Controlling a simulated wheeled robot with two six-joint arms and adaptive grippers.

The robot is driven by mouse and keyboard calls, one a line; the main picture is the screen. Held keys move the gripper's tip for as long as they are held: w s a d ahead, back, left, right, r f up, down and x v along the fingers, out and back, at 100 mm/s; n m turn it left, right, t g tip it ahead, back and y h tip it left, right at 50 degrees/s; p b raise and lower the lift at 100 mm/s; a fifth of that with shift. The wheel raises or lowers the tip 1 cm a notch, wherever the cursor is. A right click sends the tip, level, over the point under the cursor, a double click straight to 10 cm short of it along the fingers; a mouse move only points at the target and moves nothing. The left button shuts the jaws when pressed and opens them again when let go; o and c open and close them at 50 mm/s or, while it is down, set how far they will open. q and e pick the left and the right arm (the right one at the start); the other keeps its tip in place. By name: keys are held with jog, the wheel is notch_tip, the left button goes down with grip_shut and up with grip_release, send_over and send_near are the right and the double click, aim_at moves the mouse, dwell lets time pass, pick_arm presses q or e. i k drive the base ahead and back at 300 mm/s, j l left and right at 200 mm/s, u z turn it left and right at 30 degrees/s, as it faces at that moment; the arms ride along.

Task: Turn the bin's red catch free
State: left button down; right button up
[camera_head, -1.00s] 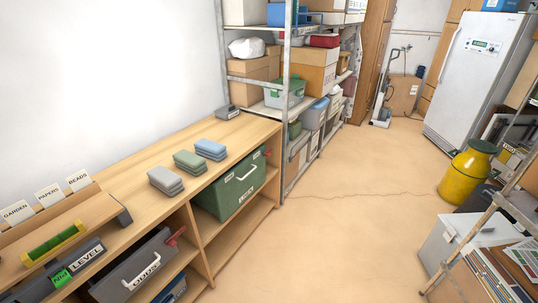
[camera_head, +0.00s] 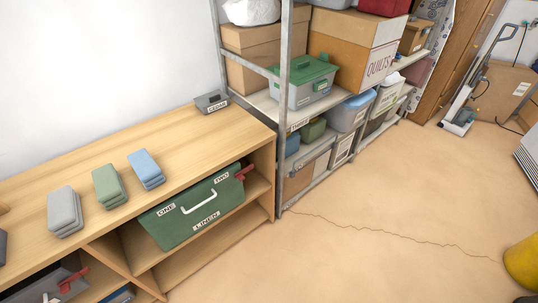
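A green bin (camera_head: 196,210) labelled ONE, TWO and LINEN sits in the upper cubby of the wooden shelf unit, with a white handle on its front. A red catch (camera_head: 244,172) sticks out at its upper right end, beside the TWO label. A second, grey bin (camera_head: 42,290) is partly cut off at the lower left, with its own red catch (camera_head: 72,280). Neither of my grippers is in view.
The wooden shelf top (camera_head: 200,130) holds grey, green and blue folded stacks (camera_head: 108,186) and a small grey box (camera_head: 211,101). A metal rack (camera_head: 285,110) with boxes stands just right of the unit. The floor (camera_head: 330,240) in front is clear; a yellow container (camera_head: 522,263) stands at the right edge.

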aim_at(240, 175)
jog(key=i+l, duration=0.2)
jog(key=i+l+u, duration=0.15)
jog(key=l, duration=0.3)
jog(key=i+l, duration=0.25)
jog(key=i+l+u, duration=0.1)
jog(key=l, duration=0.3)
jog(key=i, duration=0.1)
